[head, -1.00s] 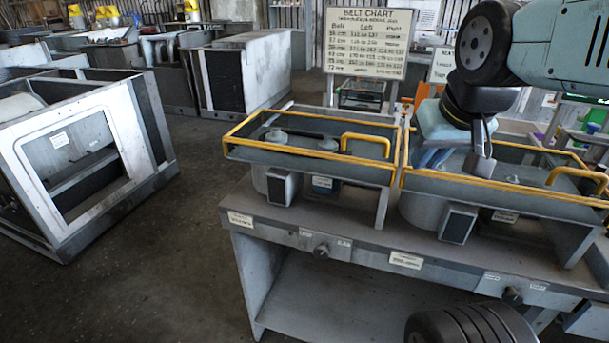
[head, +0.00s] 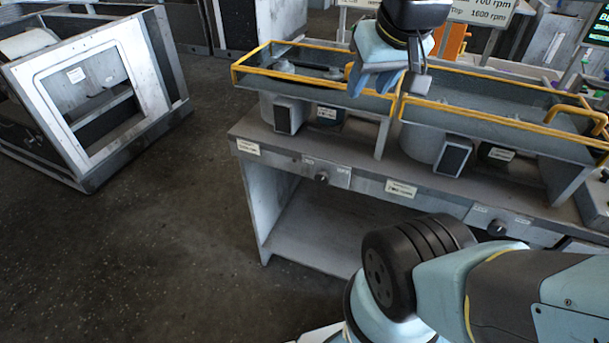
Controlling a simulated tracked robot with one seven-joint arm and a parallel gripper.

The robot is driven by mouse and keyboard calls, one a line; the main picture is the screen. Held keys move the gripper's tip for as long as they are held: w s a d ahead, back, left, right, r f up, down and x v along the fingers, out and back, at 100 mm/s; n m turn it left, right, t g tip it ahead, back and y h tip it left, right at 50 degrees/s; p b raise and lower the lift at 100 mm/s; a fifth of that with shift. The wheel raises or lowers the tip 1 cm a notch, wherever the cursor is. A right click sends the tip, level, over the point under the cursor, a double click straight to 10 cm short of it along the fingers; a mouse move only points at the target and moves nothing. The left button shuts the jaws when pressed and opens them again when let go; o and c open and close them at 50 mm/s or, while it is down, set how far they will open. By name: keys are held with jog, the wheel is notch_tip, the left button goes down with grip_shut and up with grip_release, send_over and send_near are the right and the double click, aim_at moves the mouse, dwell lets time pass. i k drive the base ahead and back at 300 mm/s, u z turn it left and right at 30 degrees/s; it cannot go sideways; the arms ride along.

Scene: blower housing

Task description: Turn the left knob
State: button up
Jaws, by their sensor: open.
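The left knob (head: 321,177) is a small dark round knob on the front rail of the grey bench, below the left blower unit. A second knob (head: 497,229) sits further right on the same rail. My gripper (head: 378,84) is light blue and points down, near the right end of the left yellow-railed tray. It is open and looks empty. It is above and to the right of the left knob, well apart from it, and it hides part of the tray's yellow handle.
The bench (head: 255,190) carries two yellow-railed trays, the left (head: 262,72) and the right (head: 470,105). A grey metal housing frame (head: 60,110) stands on the floor at left. The floor in front of the bench is clear. My arm covers the lower right.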

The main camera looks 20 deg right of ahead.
aim_at(322, 178)
jog(key=z, duration=0.05)
jog(key=k, duration=1.7)
jog(key=z, duration=0.75)
jog(key=i, duration=1.5)
jog(key=u, duration=0.05)
